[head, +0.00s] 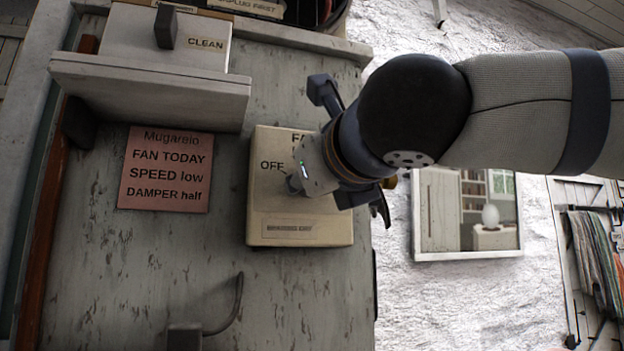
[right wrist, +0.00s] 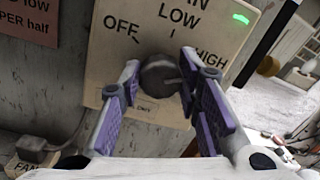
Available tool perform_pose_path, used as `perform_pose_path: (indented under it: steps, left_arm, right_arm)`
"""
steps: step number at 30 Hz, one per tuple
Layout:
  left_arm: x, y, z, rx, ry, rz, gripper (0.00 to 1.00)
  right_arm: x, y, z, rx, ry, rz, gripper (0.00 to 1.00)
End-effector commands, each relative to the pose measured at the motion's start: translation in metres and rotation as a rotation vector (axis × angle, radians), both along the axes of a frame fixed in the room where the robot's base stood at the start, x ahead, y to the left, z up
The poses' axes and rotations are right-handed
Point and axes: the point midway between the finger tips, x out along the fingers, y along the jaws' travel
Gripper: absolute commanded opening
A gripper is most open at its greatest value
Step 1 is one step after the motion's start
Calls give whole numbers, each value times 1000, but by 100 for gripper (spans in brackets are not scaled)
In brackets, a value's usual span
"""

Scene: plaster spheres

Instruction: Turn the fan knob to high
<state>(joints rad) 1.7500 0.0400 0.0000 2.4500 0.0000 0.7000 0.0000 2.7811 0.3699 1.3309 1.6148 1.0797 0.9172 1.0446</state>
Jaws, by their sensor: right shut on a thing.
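The cream fan control box (head: 275,220) is on the weathered grey panel in the head view. In the right wrist view the box (right wrist: 105,65) shows OFF, LOW and HIGH around a dark round knob (right wrist: 158,78). My right gripper (right wrist: 162,80) is shut on the knob, with a purple-padded finger on each side. In the head view my right gripper (head: 335,150) covers the knob and part of the lettering. I cannot tell surely which mark the knob points at. My left gripper is not in view.
A pink note (head: 166,169) left of the box reads "FAN TODAY SPEED low DAMPER half". A shelf (head: 150,85) with a CLEAN box (head: 185,40) juts out above it. A grey plug (right wrist: 35,143) and cable are low left in the wrist view. A framed mirror (head: 467,212) hangs at right.

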Motion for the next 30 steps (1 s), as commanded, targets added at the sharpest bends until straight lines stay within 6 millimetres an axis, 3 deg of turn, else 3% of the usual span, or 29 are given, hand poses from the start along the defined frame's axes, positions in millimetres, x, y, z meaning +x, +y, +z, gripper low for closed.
perform_pose_path:
  steps: [1, 2, 4, 5, 14, 17, 24, 30]
  left_arm:
    - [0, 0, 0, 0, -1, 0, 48]
    - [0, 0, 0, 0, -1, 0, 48]
    - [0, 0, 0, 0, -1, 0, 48]
    - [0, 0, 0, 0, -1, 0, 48]
    - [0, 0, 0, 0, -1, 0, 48]
    - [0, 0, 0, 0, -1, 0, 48]
    - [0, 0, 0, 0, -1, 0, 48]
    - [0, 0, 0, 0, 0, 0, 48]
  right_arm:
    - [-1, -1, 3, 4, -6, -1, 3]
    - [-1, -1, 3, 4, -6, -1, 33]
    - [-1, -1, 3, 4, -6, -1, 49]
    - [-1, -1, 3, 3, -5, -1, 51]
    - [0, 0, 4, 2, -2, -1, 51]
    - [-1, 0, 20, 3, -5, -1, 51]
    - [-1, 0, 79, 6, -4, -1, 51]
    - [0, 0, 100, 2, -4, 0, 51]
